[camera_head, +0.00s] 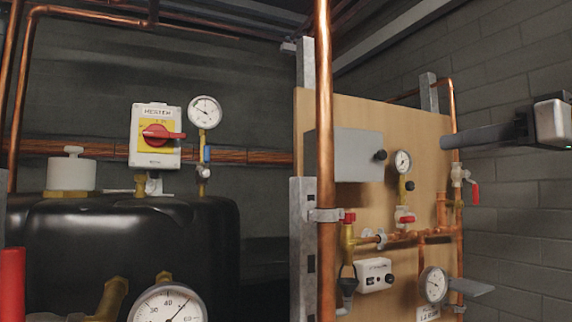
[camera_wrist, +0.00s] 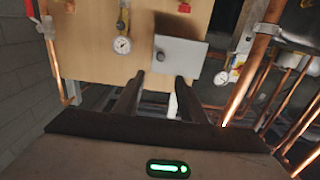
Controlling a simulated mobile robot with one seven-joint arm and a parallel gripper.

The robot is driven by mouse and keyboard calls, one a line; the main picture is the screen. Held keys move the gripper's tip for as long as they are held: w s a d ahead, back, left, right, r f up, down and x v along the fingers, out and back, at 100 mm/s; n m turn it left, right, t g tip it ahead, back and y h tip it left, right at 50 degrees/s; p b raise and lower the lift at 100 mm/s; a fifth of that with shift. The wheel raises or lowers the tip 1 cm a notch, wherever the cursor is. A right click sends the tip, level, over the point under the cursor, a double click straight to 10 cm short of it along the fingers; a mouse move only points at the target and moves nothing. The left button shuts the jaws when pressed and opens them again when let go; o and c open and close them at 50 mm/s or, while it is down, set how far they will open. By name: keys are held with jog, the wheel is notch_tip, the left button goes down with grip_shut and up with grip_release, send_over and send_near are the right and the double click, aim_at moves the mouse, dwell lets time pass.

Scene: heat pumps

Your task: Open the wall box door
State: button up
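The wall box (camera_head: 345,157) is a plain grey box on the wooden panel, with a black round knob (camera_head: 381,155) at the right edge of its front. Its door looks shut. In the wrist view the box (camera_wrist: 186,57) shows its grey front with the knob (camera_wrist: 161,57). My gripper (camera_head: 446,142) reaches in from the right in the head view, apart from the box. In the wrist view the two dark fingers of my gripper (camera_wrist: 160,80) are spread apart with nothing between them, pointing toward the box.
A thick vertical copper pipe (camera_head: 325,120) stands just left of the box. A gauge (camera_head: 403,162) with a red-handled valve (camera_head: 405,218) sits to its right. Copper pipes and a small white box (camera_head: 374,275) lie below. A black tank (camera_head: 120,245) stands at the left.

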aim_at(384, 155)
jog(key=p+x, duration=0.5)
jog(key=x, duration=1)
jog(key=shift+w+a+r, duration=0.15)
jog(key=shift+w+r, duration=0.05)
jog(key=shift+w, duration=0.05)
jog(key=shift+w+a+f+p, duration=0.15)
jog(key=shift+w+a+p, duration=0.2)
jog(key=shift+w, duration=0.3)
jog(key=shift+c, duration=0.4)
grip_shut()
